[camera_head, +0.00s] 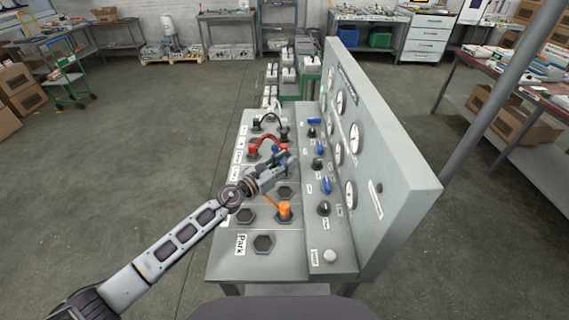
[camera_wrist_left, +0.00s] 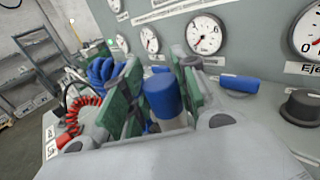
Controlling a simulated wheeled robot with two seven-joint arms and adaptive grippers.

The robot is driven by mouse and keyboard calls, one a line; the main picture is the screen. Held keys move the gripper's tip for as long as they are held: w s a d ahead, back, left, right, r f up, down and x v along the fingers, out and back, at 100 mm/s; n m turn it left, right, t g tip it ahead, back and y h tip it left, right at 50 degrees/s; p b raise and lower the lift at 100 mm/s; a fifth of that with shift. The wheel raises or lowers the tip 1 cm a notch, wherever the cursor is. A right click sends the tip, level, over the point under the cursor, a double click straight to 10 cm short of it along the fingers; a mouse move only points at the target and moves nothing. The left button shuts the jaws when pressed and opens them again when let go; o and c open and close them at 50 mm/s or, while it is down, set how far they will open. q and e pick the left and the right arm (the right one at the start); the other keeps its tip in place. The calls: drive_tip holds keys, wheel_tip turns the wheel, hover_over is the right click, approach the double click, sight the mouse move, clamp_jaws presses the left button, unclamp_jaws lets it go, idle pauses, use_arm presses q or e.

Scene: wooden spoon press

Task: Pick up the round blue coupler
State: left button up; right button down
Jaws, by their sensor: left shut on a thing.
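The round blue coupler (camera_wrist_left: 160,95) shows in the left wrist view, upright between the green-padded fingers of my left gripper (camera_wrist_left: 163,82). The fingers are shut on it from both sides. A pale part shows below its blue top; its lower end is hidden by the gripper. In the head view my left gripper (camera_head: 279,172) is over the middle of the grey bench panel (camera_head: 262,223), and the coupler is mostly hidden there. My right gripper is not in view.
An orange coupler (camera_head: 284,209) stands in front of my gripper. Red (camera_head: 265,146) and black (camera_head: 270,122) hoses lie behind it. The upright gauge board (camera_head: 370,150), with knobs and blue handles at its foot, rises close on the right. The floor on the left is open.

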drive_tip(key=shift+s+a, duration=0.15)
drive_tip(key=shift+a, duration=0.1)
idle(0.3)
